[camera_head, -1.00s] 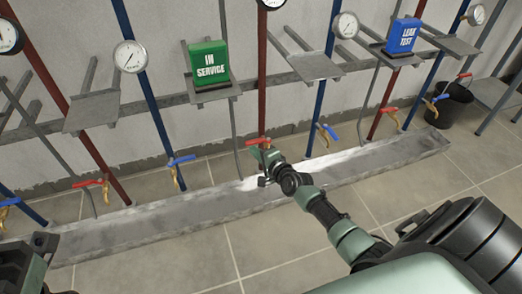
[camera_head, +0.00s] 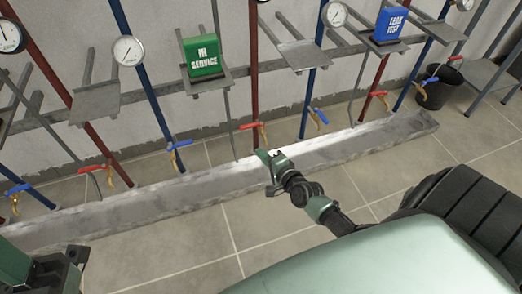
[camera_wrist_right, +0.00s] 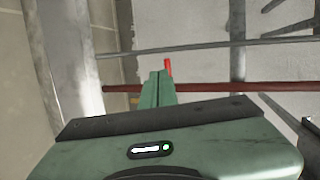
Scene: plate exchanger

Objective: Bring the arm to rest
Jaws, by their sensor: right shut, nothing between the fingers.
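My right gripper (camera_head: 268,160) is shut and empty, over the long metal trough on the floor. In the right wrist view its closed fingers (camera_wrist_right: 157,87) point at a red pipe (camera_wrist_right: 215,87). A red valve handle (camera_head: 252,126) on the middle red pipe is just above the fingertips in the head view, with a gap between them. The red handle also shows in the wrist view (camera_wrist_right: 168,66), partly hidden behind the fingers. My left gripper (camera_head: 72,262) is only partly in view at the lower left corner; its jaws are not clear.
A green "IN SERVICE" block (camera_head: 203,57) and a blue "LEAK TEST" block (camera_head: 391,25) stand on wall shelves. Blue and red pipes carry gauges (camera_head: 128,50) and valves (camera_head: 178,146). The metal trough (camera_head: 180,192) lies below. A black bucket (camera_head: 438,88) is at right.

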